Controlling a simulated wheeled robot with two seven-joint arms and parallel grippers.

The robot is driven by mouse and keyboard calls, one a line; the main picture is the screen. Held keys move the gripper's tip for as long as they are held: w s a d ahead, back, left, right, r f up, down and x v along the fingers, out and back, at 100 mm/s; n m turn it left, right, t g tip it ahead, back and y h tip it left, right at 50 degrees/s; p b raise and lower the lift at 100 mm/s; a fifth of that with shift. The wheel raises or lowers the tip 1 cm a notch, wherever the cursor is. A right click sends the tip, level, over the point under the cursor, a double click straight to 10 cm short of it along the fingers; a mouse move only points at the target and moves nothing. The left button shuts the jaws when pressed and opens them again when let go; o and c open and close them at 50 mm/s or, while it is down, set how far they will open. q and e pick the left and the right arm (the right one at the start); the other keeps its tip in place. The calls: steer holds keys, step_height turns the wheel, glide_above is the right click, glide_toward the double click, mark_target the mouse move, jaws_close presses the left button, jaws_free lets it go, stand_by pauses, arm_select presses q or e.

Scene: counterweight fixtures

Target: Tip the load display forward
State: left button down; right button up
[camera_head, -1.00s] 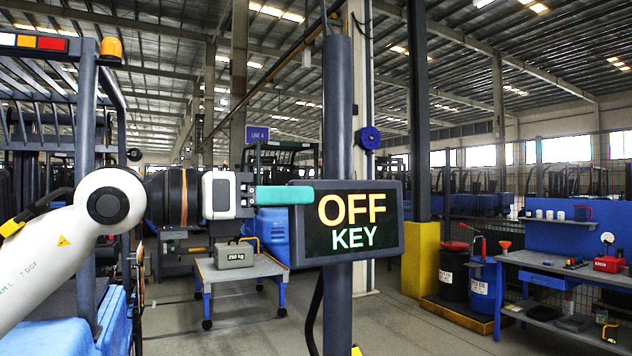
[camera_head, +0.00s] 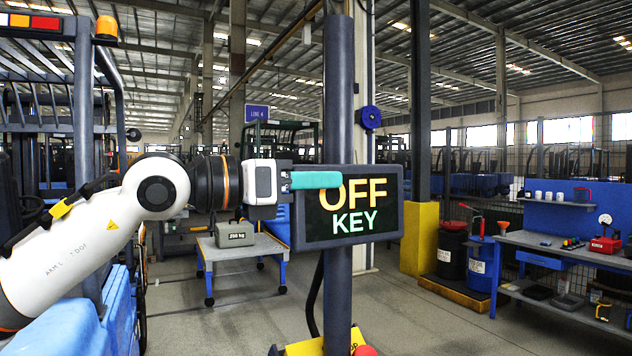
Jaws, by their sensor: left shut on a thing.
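The load display (camera_head: 352,222) is a dark rectangular screen on a dark upright post (camera_head: 337,100) in the middle of the head view. My right gripper is not in view.
A cart (camera_head: 240,252) with a grey weight (camera_head: 235,234) stands behind, to the left. A yellow-based column (camera_head: 420,238) and drums (camera_head: 452,250) stand to the right. A blue-backed workbench (camera_head: 560,246) is at far right. Open floor lies between.

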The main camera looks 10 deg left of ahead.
arm_select(q)
steer(key=b, duration=0.1)
steer(key=m+b, duration=0.2)
steer(key=shift+s+d+f, duration=0.25)
steer(key=shift+s+f, duration=0.05)
steer(key=shift+f, duration=0.05)
steer(key=shift+r+m+b, duration=0.1)
steer(key=shift+m+b, duration=0.3)
steer(key=shift+m, duration=0.2)
steer(key=shift+r, duration=0.1)
steer(key=c, duration=1.6)
jaws_free()
steer(key=shift+s+a, duration=0.3)
steer(key=shift+a, duration=0.1)
steer(key=b+v, duration=0.3)
steer(key=v, duration=0.8)
steer(key=shift+b, duration=0.3)
